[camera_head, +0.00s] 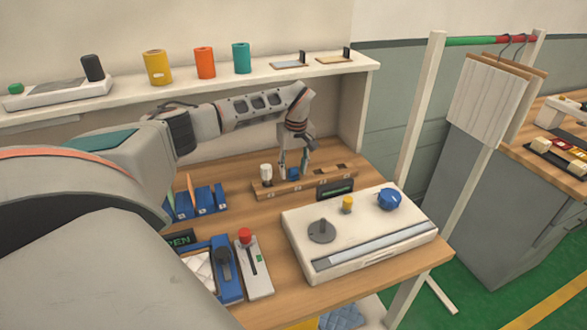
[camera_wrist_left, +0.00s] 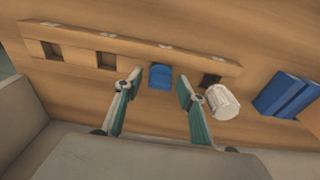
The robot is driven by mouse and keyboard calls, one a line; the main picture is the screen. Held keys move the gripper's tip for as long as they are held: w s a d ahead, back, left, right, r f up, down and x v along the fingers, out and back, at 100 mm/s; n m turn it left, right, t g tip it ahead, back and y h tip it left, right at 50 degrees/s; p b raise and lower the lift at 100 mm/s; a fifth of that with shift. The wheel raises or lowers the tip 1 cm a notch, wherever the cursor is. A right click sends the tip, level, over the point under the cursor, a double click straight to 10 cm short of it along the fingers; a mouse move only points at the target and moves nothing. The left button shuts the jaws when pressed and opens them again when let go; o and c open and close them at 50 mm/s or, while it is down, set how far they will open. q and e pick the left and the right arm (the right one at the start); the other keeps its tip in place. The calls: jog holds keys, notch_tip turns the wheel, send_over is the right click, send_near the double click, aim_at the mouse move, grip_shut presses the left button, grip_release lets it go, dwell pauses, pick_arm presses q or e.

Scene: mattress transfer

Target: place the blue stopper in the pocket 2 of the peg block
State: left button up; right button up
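The blue stopper (camera_head: 293,174) sits in a pocket of the wooden peg block (camera_head: 276,191), second from the left in the head view. It also shows in the left wrist view (camera_wrist_left: 160,76). My left gripper (camera_wrist_left: 157,87) is open; its fingers stand apart on either side of the stopper with gaps. In the head view my left gripper (camera_head: 294,160) points down over the block. A white stopper (camera_head: 266,173) stands at the block's left end, and shows in the wrist view (camera_wrist_left: 222,102). Two other pockets are empty. My right gripper is out of view.
A dark display (camera_head: 335,191) and a white panel with a blue knob (camera_head: 389,199) lie in front of the block. Blue racks (camera_head: 202,200) stand to its left. A shelf (camera_head: 190,83) with coloured cylinders runs behind my arm.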

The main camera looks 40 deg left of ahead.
aim_at(295, 178)
pick_arm(q)
notch_tip(295, 178, up, 12)
jog(key=d, duration=0.1)
jog(key=shift+s+d+r, duration=0.15)
jog(key=shift+s, duration=0.2)
jog(key=shift+s, duration=0.1)
dwell(0.7)
